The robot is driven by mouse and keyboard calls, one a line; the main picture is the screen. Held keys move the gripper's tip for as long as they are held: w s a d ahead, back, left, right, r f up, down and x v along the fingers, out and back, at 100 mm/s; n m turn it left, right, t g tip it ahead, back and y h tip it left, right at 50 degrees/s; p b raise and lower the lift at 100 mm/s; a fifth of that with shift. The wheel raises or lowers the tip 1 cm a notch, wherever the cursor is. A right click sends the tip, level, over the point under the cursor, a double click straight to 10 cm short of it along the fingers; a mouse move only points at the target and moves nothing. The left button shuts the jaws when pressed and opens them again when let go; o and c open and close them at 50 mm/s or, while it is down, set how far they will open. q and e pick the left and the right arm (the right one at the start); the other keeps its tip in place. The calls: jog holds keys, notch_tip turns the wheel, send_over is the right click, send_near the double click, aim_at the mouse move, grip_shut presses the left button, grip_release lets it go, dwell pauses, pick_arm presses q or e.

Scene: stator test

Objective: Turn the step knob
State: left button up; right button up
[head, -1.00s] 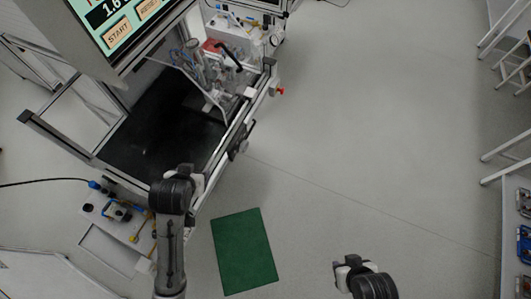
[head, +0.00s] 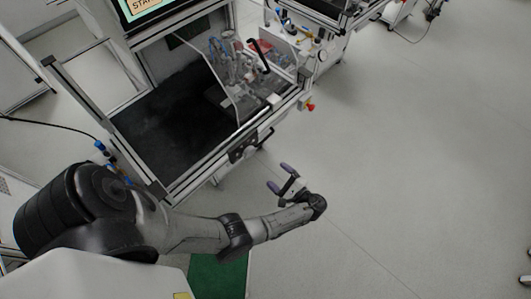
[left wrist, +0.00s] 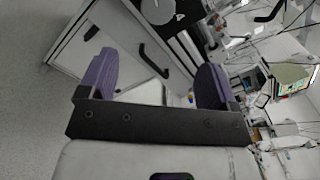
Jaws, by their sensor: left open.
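A round grey knob (left wrist: 157,10) sits on a black panel (left wrist: 185,38) at the top of the left wrist view, partly cut off by the picture edge. In the head view, a small dark panel (head: 243,152) on the front of the test station seems to bear it; the knob is too small to make out there. My left gripper (head: 280,178) is open and empty, in front of and a little right of that panel. Its purple fingers (left wrist: 155,62) are spread wide in the left wrist view, apart from the knob. My right gripper is out of view.
The test station's black work surface (head: 165,125) has a clear fixture (head: 240,72) at its back right. A red button (head: 310,107) sticks out at its right corner. A green mat (head: 218,277) lies on the floor, partly behind my arm. Floor to the right is free.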

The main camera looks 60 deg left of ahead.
aim_at(252, 154)
pick_arm(q)
jog(key=p+x, duration=0.1)
jog(key=x, duration=1.1)
jog(key=shift+s+p, duration=0.2)
jog(key=shift+p, duration=0.2)
jog(key=shift+x, duration=0.95)
jog(key=shift+f, duration=0.1)
jog(key=shift+c, duration=0.5)
